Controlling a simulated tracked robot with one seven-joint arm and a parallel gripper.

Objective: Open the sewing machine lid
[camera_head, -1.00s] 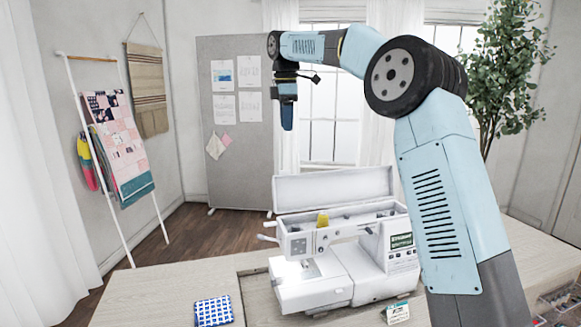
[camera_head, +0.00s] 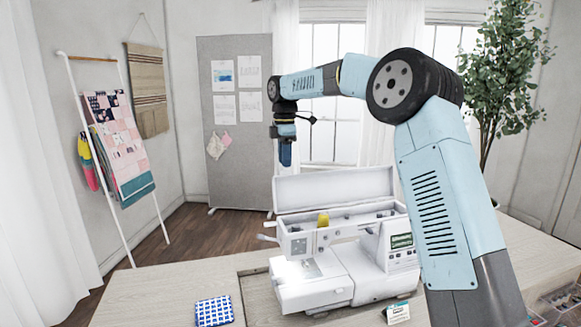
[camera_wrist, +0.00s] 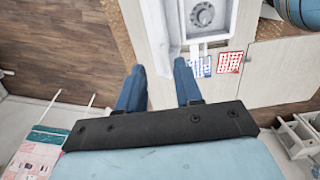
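The white sewing machine (camera_head: 330,280) stands on the wooden cabinet top, its top compartment uncovered. Its lid (camera_head: 335,188) stands raised, nearly upright, along the back of the machine. A yellow thread spool (camera_head: 323,219) shows in the compartment. My gripper (camera_head: 285,163) hangs pointing down above the lid's left end, apparently apart from it. In the wrist view my gripper (camera_wrist: 158,72) has its two blue fingers spread with nothing between them. Part of the white machine (camera_wrist: 203,40), with a round dial, lies just beyond the fingertips there.
A blue patterned cloth (camera_head: 214,311) lies on the cabinet top (camera_head: 150,290), left of the machine. A small card (camera_head: 397,312) stands at its front right. A grey pinboard (camera_head: 235,170) and a quilt rack (camera_head: 105,170) stand behind. The space left of my gripper is clear.

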